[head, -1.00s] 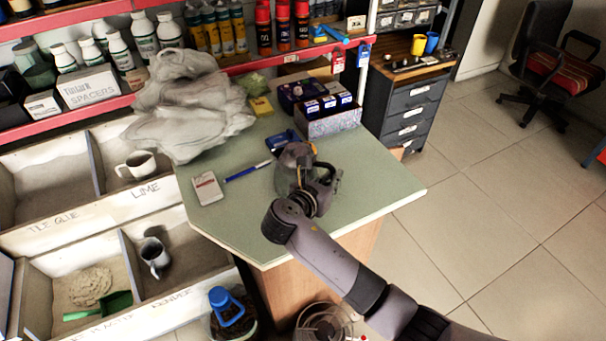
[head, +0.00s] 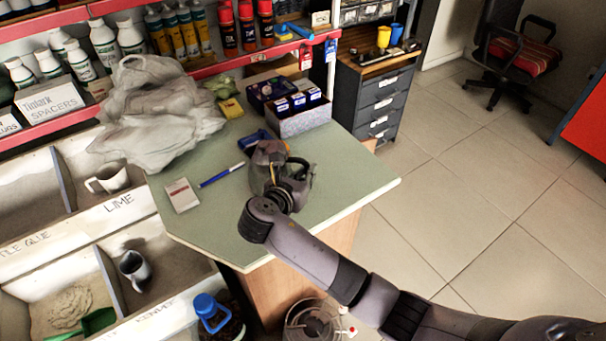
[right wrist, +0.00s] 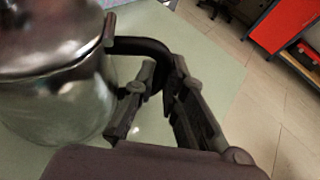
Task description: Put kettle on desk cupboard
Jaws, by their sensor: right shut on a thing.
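The kettle (right wrist: 55,85) is shiny metal with a black handle (right wrist: 148,46); it fills the left of the right wrist view. In the head view the kettle (head: 262,172) is at the green-topped counter, partly hidden by my right gripper (head: 297,174). My right gripper (right wrist: 163,88) is shut on the handle, at the kettle's side. I cannot tell whether the kettle's base touches the counter. A dark grey drawer unit with a wooden top (head: 372,58), likely the desk cupboard, stands beyond the counter. My left gripper is not in view.
Yellow (head: 383,37) and blue (head: 397,33) cups stand on the drawer unit. Open tiled floor (head: 470,180) lies to the right.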

